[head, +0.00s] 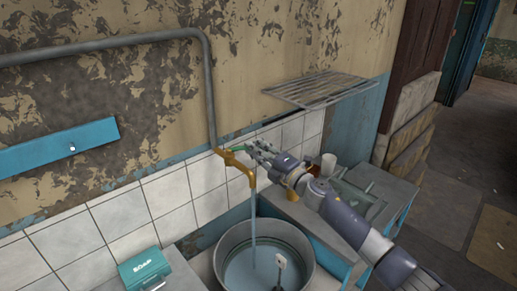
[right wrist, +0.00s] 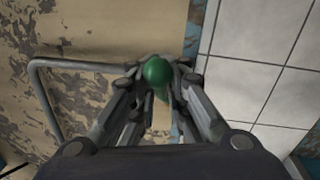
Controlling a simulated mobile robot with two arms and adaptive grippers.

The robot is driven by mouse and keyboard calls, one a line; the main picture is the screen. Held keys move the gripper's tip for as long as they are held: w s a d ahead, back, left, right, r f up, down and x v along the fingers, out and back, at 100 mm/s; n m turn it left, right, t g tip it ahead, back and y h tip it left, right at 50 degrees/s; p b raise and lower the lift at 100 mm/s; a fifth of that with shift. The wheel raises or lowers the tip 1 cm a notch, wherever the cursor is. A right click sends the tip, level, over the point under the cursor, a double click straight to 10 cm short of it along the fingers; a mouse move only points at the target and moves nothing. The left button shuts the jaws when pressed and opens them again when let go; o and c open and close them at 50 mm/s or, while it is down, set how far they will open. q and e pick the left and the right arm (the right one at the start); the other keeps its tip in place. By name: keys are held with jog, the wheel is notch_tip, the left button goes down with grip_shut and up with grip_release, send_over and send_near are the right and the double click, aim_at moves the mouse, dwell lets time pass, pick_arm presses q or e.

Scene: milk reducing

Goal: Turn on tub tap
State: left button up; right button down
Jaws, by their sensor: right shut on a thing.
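The brass tub tap (head: 238,166) sticks out of the tiled wall at the end of a grey pipe. Its green handle (head: 238,149) shows just above the spout. Water (head: 254,215) runs from the spout down into the round metal tub (head: 221,250), which holds water. My right gripper (head: 256,149) is at the tap, shut on the green handle. In the right wrist view the handle's round green end (right wrist: 157,72) sits between the fingertips. My left gripper is in neither view.
A wire rack (head: 318,88) is fixed to the wall above my right arm. A teal soap box (head: 144,268) lies at the lower left. A grey-topped blue cabinet (head: 385,190) with a white cup (head: 328,164) stands right of the tub. Open floor lies at the far right.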

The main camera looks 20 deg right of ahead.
jog(key=c, duration=1.6)
grip_release()
jog(key=shift+c, duration=0.2)
jog(key=v, duration=1.2)
